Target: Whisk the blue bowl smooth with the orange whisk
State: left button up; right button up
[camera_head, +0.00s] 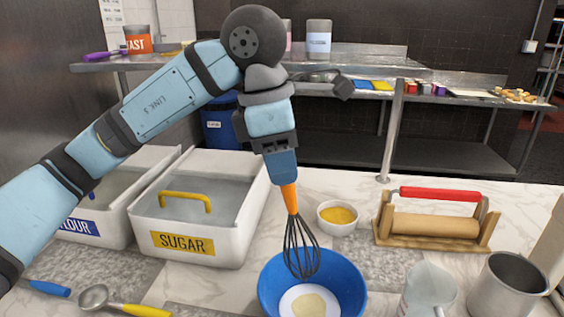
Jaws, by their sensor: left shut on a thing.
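The orange whisk (291,198) has an orange handle and dark wire loops. It points down with its wires (300,246) over and partly inside the blue bowl (350,274), above the back part of the bowl. The bowl stands on the counter at the bottom middle and holds white matter with a pale yellow patch (308,303). Whether the wires touch the contents, I cannot tell. My left gripper (284,175) is shut on the top of the whisk handle, directly above the bowl. My right gripper is not in view.
A small white bowl of yellow food (338,217) stands just behind the blue bowl. A white sugar bin (190,257) is to the left, a rolling pin stand (436,243) to the right. A glass jug (428,288) and metal cup (508,284) stand front right. Spoons (95,298) lie front left.

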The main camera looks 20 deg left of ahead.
pick_arm(q)
jog(key=shift+r, duration=0.1)
dwell(0.3)
jog(key=shift+d+p+v, duration=0.25)
jog(key=shift+p+v, duration=0.5)
jog(key=shift+v, duration=0.45)
jog(key=shift+d+p+v, duration=0.25)
jog(key=shift+p+v, duration=0.45)
jog(key=shift+v, duration=0.5)
